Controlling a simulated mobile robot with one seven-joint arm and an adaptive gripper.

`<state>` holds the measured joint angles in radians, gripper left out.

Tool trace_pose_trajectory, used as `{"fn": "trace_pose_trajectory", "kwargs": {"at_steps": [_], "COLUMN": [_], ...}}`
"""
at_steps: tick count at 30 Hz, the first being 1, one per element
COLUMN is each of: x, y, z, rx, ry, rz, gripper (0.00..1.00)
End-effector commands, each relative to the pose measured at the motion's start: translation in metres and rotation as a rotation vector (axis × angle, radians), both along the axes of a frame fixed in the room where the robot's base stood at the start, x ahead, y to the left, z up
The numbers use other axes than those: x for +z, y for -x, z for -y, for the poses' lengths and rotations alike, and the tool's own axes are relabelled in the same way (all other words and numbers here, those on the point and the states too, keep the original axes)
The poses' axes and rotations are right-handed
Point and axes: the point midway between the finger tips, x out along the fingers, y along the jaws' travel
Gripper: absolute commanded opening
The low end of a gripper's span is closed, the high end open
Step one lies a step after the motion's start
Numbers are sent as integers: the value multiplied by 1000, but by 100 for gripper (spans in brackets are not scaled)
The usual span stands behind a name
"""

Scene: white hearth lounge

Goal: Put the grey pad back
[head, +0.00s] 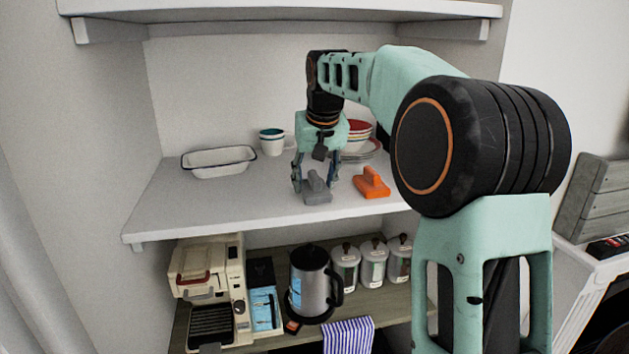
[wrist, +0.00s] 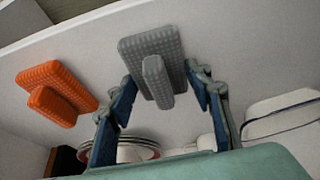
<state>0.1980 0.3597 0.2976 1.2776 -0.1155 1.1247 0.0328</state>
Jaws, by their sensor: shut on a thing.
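The grey pad (head: 317,194), a ribbed block with a raised handle, is at the front of the middle white shelf (head: 240,203). My gripper (head: 315,182) reaches down over it, with one finger at each side. In the wrist view the grey pad (wrist: 138,50) lies between the fingertips of my gripper (wrist: 160,74), which is shut on it. I cannot tell whether the pad touches the shelf or is just above it. An orange pad (head: 371,183) of the same shape lies to its right on the shelf, and shows at left in the wrist view (wrist: 50,85).
A white enamel dish (head: 218,162), stacked cups (head: 272,143) and stacked bowls and plates (head: 360,147) stand behind. The shelf is clear at front left. The lower shelf holds a coffee machine (head: 210,285), a kettle (head: 308,275) and canisters (head: 373,265).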

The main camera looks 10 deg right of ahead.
Motion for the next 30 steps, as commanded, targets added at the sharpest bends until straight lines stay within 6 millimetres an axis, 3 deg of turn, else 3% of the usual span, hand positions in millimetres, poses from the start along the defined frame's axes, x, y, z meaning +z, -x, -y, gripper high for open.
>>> {"fn": "trace_pose_trajectory", "kwargs": {"at_steps": [3, 4, 8, 20, 30], "x": [-4, -4, -3, 5, 68], "y": [0, 0, 0, 1, 27], "z": [0, 0, 0, 0, 1], "rx": [0, 0, 0, 0, 1], "ry": [0, 0, 0, 0, 0], "rz": [0, 0, -1, 1, 4], "gripper": [27, 49, 63, 64, 64]}}
